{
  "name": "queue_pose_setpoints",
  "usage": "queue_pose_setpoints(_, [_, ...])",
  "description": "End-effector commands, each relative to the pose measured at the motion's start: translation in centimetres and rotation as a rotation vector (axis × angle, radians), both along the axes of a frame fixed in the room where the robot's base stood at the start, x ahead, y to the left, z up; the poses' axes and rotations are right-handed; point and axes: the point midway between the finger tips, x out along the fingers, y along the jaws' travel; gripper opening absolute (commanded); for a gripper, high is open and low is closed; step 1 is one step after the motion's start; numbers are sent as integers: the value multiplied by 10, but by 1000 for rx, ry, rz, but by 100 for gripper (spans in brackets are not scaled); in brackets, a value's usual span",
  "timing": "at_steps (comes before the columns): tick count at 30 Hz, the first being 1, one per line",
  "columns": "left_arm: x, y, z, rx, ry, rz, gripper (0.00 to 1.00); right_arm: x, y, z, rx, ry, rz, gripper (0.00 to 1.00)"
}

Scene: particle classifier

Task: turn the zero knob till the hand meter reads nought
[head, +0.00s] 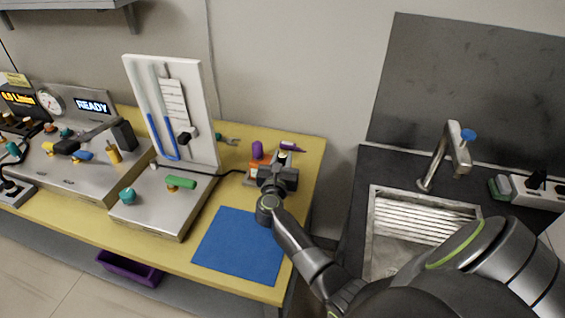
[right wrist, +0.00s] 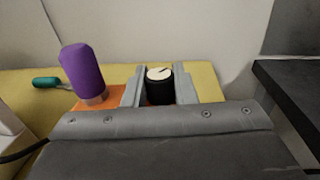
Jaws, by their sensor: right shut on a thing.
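The zero knob (right wrist: 158,88) is a black cylinder with a cream top and a dark pointer line, seen in the right wrist view. My right gripper (head: 275,165) is shut on it, with one grey finger on each side. An orange body (head: 260,163), apparently the hand meter, lies under and beside the gripper at the table's back right. A purple cylinder with a metal collar (right wrist: 84,74) stands on the orange part, left of the fingers. The meter's reading is hidden in both views. My left gripper is not in view.
A blue mat (head: 238,245) lies in front on the yellow table. A white manometer board (head: 190,110) stands to the left, beside a green-handled tool (head: 228,140). A black counter with a sink (head: 415,232) is to the right, past a gap.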

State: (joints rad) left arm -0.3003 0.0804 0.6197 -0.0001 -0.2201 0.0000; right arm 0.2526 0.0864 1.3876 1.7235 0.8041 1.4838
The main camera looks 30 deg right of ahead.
Motion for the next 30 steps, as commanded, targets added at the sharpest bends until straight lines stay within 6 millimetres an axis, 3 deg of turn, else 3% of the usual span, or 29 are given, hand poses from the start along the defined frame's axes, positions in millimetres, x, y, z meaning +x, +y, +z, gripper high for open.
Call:
queue_pose_setpoints(3, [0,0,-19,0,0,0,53,2,1,-5,1,-4,-94,2])
queue_pose_setpoints(12, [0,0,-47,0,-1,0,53,1,1,-4,0,-3,-275,2])
queue_pose_setpoints(30, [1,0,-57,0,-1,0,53,0,0,0,-2,0,-359,2])
